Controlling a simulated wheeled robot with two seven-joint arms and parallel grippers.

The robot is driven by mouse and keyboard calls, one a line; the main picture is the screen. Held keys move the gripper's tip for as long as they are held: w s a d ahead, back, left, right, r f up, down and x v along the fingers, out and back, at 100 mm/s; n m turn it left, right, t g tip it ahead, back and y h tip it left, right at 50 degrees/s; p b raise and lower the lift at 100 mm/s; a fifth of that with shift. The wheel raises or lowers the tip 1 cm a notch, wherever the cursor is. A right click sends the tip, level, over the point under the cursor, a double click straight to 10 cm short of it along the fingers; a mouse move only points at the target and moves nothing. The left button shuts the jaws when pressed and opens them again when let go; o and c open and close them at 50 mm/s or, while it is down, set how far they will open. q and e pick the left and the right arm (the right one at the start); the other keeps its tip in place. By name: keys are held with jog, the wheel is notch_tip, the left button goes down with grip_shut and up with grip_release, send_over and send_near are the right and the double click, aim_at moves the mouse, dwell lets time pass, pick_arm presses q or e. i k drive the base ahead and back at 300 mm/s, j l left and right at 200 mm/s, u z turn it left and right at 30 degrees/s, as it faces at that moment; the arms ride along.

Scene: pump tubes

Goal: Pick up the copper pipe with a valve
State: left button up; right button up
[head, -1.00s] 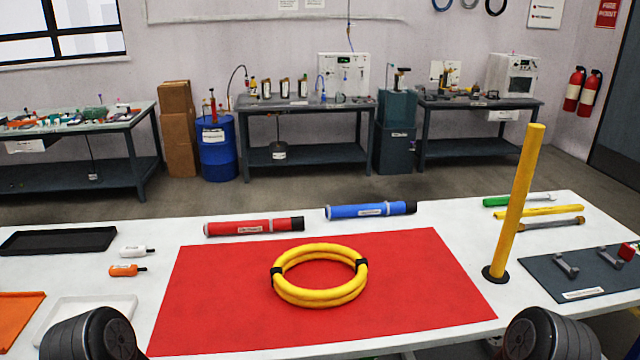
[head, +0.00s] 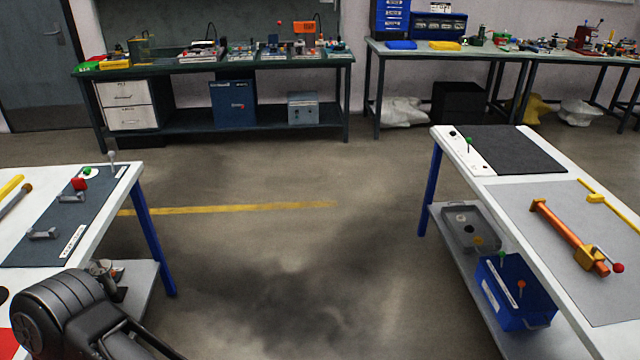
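A copper pipe with a valve (head: 567,234) lies on the grey mat of the white table at the right. The pipe is orange-brown and lies slantwise, its near end toward the lower right. A yellow valve body sits near that end, with a lever ending in a red ball beside it. One of my arms shows at the lower left, but no fingers are visible. Neither gripper is in view, and the pipe lies free on the mat.
The right table (head: 484,182) has a dark pad and a yellow bar on top, and a blue bin (head: 515,293) on its lower shelf. Another white table (head: 112,205) stands at the left. Open floor with a yellow line (head: 235,208) lies between them. Workbenches line the back wall.

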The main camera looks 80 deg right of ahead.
aim_at(589, 261)
jog(key=z, duration=4.25)
jog(key=i+l+z, duration=0.15)
jog(key=i, duration=0.25)
jog(key=i+l+z, duration=0.15)
jog(key=i, duration=0.25)
jog(key=i+l+z, duration=0.15)
jog(key=i, duration=0.25)
